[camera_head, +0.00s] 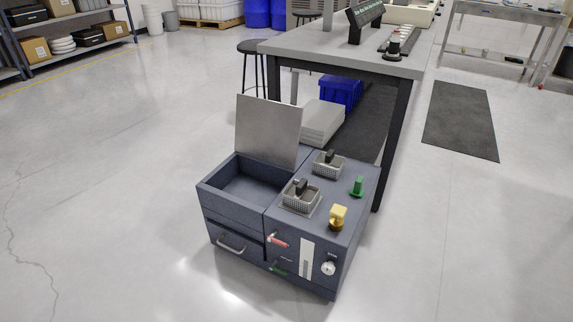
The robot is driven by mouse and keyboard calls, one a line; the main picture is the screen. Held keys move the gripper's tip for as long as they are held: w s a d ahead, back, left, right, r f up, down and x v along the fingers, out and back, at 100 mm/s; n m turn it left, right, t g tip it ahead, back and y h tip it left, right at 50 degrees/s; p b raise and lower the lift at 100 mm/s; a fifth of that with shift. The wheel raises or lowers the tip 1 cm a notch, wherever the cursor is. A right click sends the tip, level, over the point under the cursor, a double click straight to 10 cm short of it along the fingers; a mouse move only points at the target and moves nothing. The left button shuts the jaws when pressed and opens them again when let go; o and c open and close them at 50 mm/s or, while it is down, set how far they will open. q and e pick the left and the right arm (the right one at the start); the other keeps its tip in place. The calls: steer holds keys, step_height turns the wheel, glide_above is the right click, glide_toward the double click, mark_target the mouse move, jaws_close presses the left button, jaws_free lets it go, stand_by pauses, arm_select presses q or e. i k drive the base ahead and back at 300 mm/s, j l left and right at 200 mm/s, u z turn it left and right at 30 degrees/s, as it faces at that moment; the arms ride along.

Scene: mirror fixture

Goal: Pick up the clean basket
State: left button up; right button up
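Two small metal mesh baskets with dark handles stand on the top right part of a dark blue-grey fixture (233,214). The nearer basket (300,202) is a little larger in view. The farther basket (328,170) stands behind it and to the right. I cannot tell from their look which one is clean. On the fixture's left is an open, empty-looking rectangular basin (246,186), with a metal lid (268,131) raised upright behind it. Neither of my grippers is in view.
A green knob (357,186) and a yellow knob (338,216) stand right of the baskets. The fixture's front has a red handle (278,240), a drawer handle (231,244) and a dial (328,268). A workbench (300,46) stands close behind. Floor left and in front is clear.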

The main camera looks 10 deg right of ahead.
mark_target(328, 165)
steer(key=l+u, duration=0.1)
steer(key=u, duration=0.35)
steer(key=l+u, duration=0.15)
steer(key=u, duration=0.25)
steer(key=l+u, duration=0.15)
steer(key=u, duration=0.3)
steer(key=k+l, duration=0.1)
steer(key=l, duration=0.55)
steer(key=k+l, duration=0.1)
steer(key=l, duration=1.2)
steer(key=k+l, duration=0.15)
steer(key=l, duration=0.5)
steer(key=k+l, duration=0.1)
steer(key=l, duration=0.55)
steer(key=k+l, duration=0.1)
steer(key=l, duration=1.15)
steer(key=k, duration=0.05)
